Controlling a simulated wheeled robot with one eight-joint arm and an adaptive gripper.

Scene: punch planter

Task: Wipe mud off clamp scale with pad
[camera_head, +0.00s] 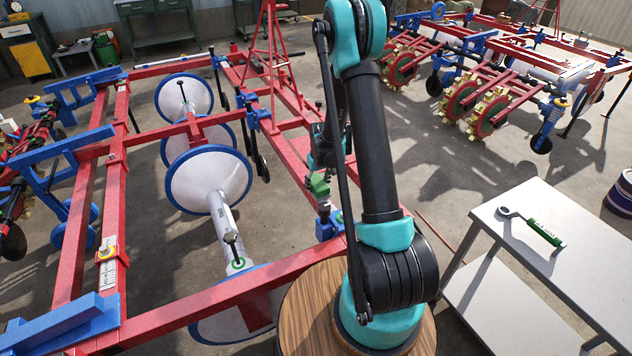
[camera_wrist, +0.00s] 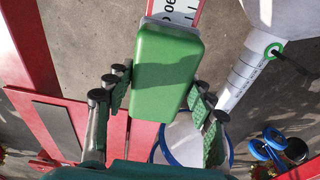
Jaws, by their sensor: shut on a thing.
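My gripper (camera_wrist: 161,82) is shut on a green block-shaped pad (camera_wrist: 168,72), with one finger on each side of it. The pad also shows in the head view (camera_head: 319,184), near the frame's right-hand beam; my arm partly hides the gripper there. In the wrist view, a white scale (camera_wrist: 178,9) with dark marks on a red beam shows just past the pad, which covers part of it. I cannot tell whether they touch, and no mud is distinct on it. In the head view, a white marked scale (camera_head: 109,274) sits on the left beam.
The red planter frame (camera_head: 78,215) with blue clamps and white discs (camera_head: 208,178) surrounds the work area. A grey table (camera_head: 590,262) at right bears a green-handled wrench (camera_head: 535,228). A second planter (camera_head: 490,85) stands behind.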

